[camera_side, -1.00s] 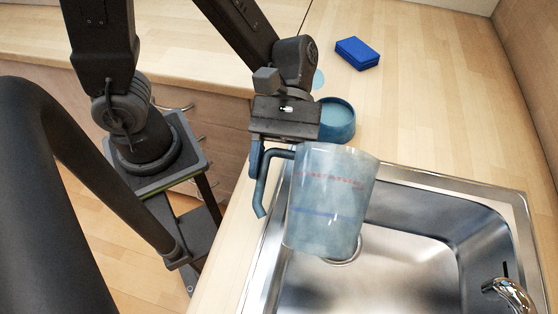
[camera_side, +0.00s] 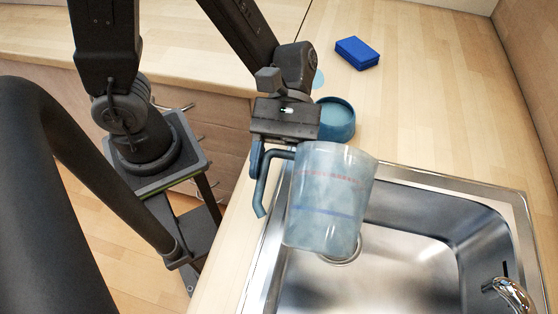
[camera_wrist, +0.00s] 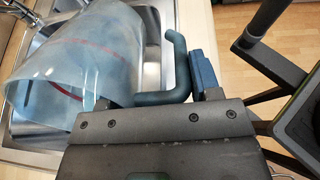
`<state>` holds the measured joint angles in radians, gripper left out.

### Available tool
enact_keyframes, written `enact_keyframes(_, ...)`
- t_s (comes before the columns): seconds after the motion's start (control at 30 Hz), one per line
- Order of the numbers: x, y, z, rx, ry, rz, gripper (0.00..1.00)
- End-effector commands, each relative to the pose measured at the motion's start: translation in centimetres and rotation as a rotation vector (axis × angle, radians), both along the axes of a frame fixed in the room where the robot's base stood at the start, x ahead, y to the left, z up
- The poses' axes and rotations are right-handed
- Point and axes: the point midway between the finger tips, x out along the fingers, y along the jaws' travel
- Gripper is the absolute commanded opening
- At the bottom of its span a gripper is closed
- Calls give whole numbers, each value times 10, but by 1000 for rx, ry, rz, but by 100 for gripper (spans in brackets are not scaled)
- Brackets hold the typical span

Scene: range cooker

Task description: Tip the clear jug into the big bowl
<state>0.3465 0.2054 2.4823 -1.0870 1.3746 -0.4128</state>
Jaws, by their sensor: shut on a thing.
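The clear jug (camera_side: 330,200) is translucent bluish with a red line and a blue line. It hangs in the air over the left part of the sink, nearly upright with a slight tilt. My gripper (camera_side: 270,150) is shut on the jug's dark handle, at the jug's left. The wrist view shows the jug (camera_wrist: 80,60) at left and my gripper (camera_wrist: 170,95) at its handle. A blue round bowl (camera_side: 337,122) stands on the counter behind the jug, partly hidden by my gripper. Whether the jug holds anything is unclear.
A steel sink (camera_side: 430,215) with a tap (camera_side: 510,293) fills the lower right. A blue block (camera_side: 358,53) lies on the counter farther back. The wooden counter (camera_side: 430,110) is clear around the block. A light blue disc (camera_side: 318,79) shows behind my gripper.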

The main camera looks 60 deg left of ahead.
Motion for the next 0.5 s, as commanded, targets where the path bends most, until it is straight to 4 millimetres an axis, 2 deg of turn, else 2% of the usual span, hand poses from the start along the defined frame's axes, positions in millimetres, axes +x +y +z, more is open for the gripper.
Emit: enact_keyframes(0.5,2,2,-4,-47,41,1,8)
